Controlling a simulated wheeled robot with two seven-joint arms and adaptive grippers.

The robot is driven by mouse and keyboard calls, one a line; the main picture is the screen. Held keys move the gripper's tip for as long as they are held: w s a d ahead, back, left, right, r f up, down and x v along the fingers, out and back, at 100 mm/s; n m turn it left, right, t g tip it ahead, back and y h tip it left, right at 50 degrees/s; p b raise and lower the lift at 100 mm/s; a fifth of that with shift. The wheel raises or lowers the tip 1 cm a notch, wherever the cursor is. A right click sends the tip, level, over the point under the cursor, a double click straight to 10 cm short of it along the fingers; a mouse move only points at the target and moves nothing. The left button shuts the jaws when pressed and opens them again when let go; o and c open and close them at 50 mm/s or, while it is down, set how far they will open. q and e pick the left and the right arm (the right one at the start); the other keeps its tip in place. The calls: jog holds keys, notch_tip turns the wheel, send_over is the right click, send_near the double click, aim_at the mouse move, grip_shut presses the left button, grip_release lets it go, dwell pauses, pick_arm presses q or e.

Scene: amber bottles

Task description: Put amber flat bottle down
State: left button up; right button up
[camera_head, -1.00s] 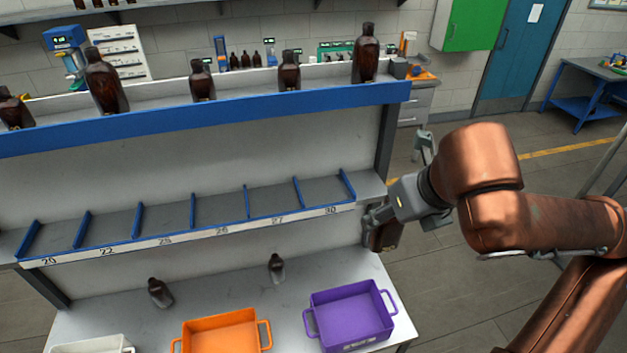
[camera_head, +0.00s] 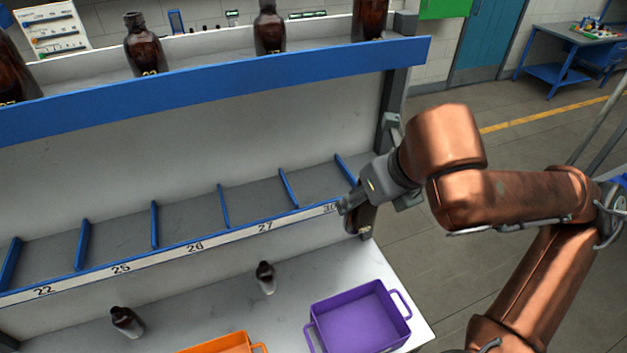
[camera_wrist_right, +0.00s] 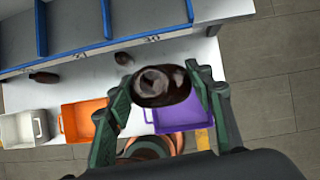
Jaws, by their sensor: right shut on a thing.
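My right gripper (camera_head: 352,207) is shut on the amber flat bottle (camera_head: 363,220). It holds the bottle by the right end of the divided shelf (camera_head: 190,218), near the label 30. In the head view the gripper hides much of the bottle. In the right wrist view the bottle (camera_wrist_right: 160,86) shows end-on between the two fingers of the right gripper (camera_wrist_right: 157,90). There the purple crate (camera_wrist_right: 178,120) lies beyond it. Whether the bottle touches the shelf, I cannot tell. My left gripper is not in view.
Larger amber bottles (camera_head: 143,45) stand on the blue-edged top shelf (camera_head: 215,90). The visible divided compartments look empty.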

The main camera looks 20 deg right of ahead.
jog(key=shift+w+r+p, duration=0.2)
jog(key=shift+w+p, duration=0.3)
jog(key=shift+p, duration=0.1)
jog(key=shift+w+r+p, duration=0.15)
jog(key=shift+w+p, duration=0.3)
jog(key=shift+p, duration=0.15)
jog(key=w+f, duration=0.1)
jog(key=w, duration=0.4)
jog(key=w+f, duration=0.1)
jog(key=w, duration=0.4)
jog(key=w+f+b, duration=0.1)
jog(key=w+f, duration=0.1)
jog(key=w, duration=0.4)
jog(key=shift+a+f, duration=0.1)
jog(key=shift+a, duration=0.1)
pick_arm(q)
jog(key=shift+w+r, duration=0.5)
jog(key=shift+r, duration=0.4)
pick_arm(e)
jog(key=shift+s+a, duration=0.1)
jog(key=o, duration=1.2)
jog(key=shift+f, duration=0.1)
jog(key=shift+o, duration=0.2)
